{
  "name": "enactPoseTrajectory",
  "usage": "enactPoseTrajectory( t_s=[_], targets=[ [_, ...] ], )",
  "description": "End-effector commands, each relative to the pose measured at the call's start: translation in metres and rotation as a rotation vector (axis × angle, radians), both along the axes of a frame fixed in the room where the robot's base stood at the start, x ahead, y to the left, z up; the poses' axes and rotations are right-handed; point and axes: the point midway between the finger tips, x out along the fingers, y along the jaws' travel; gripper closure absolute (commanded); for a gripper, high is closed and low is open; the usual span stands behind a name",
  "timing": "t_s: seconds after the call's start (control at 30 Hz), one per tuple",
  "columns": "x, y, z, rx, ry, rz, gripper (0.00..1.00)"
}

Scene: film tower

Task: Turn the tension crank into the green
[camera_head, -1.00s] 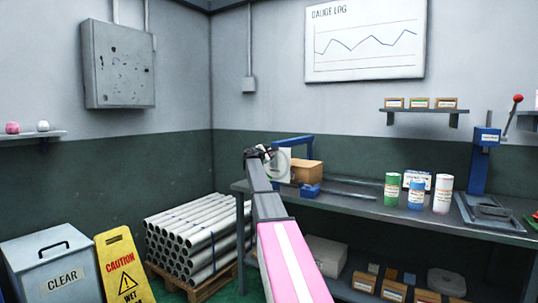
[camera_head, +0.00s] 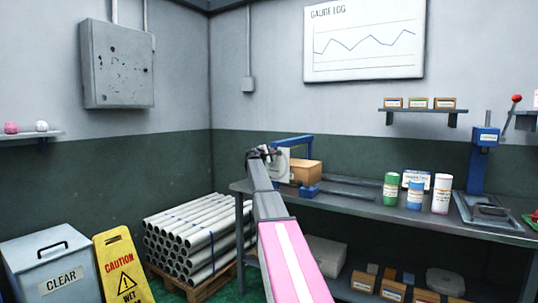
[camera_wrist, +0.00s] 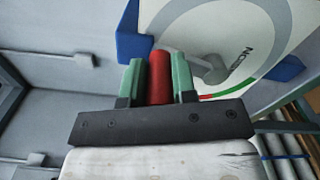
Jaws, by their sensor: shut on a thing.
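The red grip of the tension crank (camera_wrist: 160,78) stands between the two green fingers of my gripper (camera_wrist: 158,66) in the wrist view. My gripper is shut on it. The crank's grey arm (camera_wrist: 208,68) runs right from the grip across a white dial plate (camera_wrist: 262,45). Part of the word TENSION and a short red and green band (camera_wrist: 232,90) show on the plate. The pointer cannot be made out. In the head view my gripper (camera_head: 264,153) is at the dial plate (camera_head: 284,166), on the blue tensioner frame (camera_head: 293,141) at the bench's left end.
A cardboard box (camera_head: 307,172) stands right behind the dial. Green, blue and white canisters (camera_head: 415,195) stand farther right on the bench (camera_head: 350,200). Stacked pipes (camera_head: 190,245), a caution sign (camera_head: 122,268) and a grey CLEAR bin (camera_head: 52,270) are at left.

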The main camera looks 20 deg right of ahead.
Motion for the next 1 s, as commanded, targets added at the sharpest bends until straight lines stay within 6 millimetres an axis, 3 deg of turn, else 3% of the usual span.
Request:
enactPoseTrajectory(
  t_s=[0.4,1.0],
  targets=[
    [-0.024,-0.017,-0.014,0.243,-0.309,-0.001,1.0],
    [-0.043,-0.032,-0.048,0.592,-0.757,0.0,1.0]
  ],
)
